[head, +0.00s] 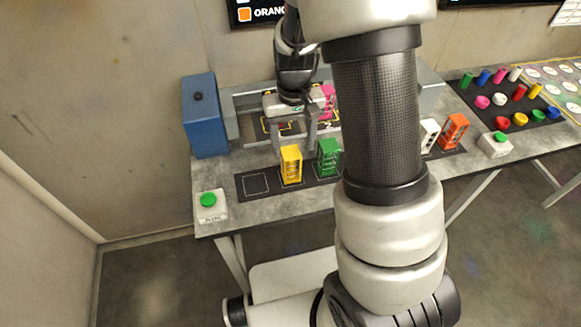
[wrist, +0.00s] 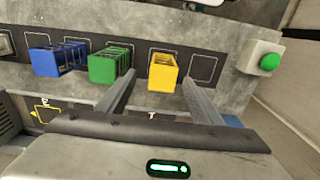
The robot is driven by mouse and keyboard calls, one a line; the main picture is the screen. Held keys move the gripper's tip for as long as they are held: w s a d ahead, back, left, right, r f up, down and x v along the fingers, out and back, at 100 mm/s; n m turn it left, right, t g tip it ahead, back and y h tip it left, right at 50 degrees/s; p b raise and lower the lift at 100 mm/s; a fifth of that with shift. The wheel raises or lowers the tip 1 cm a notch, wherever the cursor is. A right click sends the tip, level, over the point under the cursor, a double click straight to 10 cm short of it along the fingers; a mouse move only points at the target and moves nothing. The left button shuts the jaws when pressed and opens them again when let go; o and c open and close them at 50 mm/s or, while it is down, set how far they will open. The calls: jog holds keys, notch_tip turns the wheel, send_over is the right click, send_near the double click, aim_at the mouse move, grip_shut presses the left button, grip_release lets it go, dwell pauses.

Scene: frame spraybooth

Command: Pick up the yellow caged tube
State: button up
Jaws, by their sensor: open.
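The yellow caged tube (head: 291,166) stands upright in a marked square on the dark strip near the table's front edge. In the wrist view the yellow caged tube (wrist: 163,73) appears between the two finger tips. My gripper (head: 295,148) is open and empty, its fingers pointing down, just behind and above the tube in the head view. In the wrist view my gripper (wrist: 158,78) shows both fingers spread apart. I cannot tell that either finger touches the tube.
A green caged tube (head: 328,159) stands close beside the yellow one. A blue one (wrist: 58,60) stands beyond it. White (head: 429,135) and orange (head: 454,131) ones stand farther right. An empty marked square (head: 256,184) and a green button (head: 208,200) lie to the left.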

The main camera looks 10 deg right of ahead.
aim_at(291, 161)
jog(key=f, duration=0.8)
jog(key=shift+w+a+f, duration=0.1)
jog(key=shift+w+a, duration=0.15)
jog(key=c, duration=1.3)
